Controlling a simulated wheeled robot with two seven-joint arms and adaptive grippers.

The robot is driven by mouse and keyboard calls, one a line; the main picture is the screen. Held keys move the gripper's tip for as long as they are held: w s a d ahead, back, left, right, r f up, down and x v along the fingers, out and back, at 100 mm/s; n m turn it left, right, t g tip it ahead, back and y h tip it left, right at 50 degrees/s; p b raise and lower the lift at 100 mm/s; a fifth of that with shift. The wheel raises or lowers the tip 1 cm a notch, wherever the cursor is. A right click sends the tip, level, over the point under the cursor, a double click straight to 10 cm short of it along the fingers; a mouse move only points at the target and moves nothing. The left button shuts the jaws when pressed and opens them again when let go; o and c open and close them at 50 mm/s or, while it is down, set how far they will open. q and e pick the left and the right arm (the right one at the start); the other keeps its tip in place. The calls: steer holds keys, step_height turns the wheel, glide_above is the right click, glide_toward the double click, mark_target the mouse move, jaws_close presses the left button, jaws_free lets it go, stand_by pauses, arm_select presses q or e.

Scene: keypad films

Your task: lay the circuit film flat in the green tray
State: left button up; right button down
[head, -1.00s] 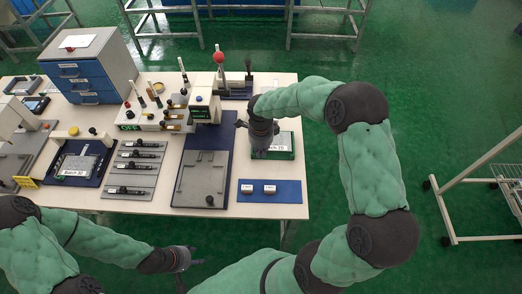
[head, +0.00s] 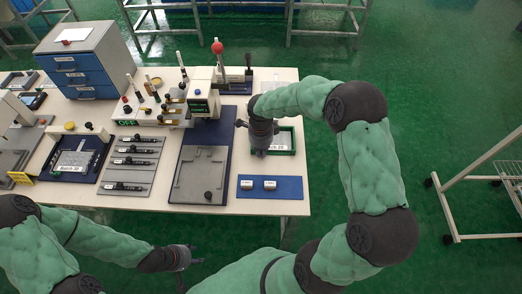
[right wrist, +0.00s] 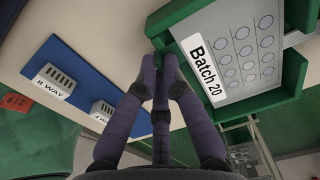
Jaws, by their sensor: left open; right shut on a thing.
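The circuit film (right wrist: 235,55), pale with rows of round keys and a "Batch 20" label, shows in the right wrist view inside the outline of the green tray (right wrist: 294,75). I cannot tell whether it touches the tray floor all over. My right gripper (right wrist: 160,62) is shut at the film's edge, at the tray's left side. In the head view the right gripper (head: 261,150) covers the left part of the green tray (head: 294,141), and the film is partly hidden. My left gripper (head: 188,260) is open and empty, in front of the table.
A blue pad (head: 285,194) with two small labelled blocks lies in front of the tray. A grey plate (head: 201,172) on a dark blue base is to its left. A control box (head: 202,107) with switches and a blue drawer cabinet (head: 85,75) stand further back.

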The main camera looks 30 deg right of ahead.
steer(key=shift+f+b, duration=0.35)
stand_by(0.3)
steer(key=c, duration=1.3)
jaws_free()
steer(key=shift+r, duration=0.1)
step_height(320, 180, up, 12)
steer(key=shift+f, duration=0.1)
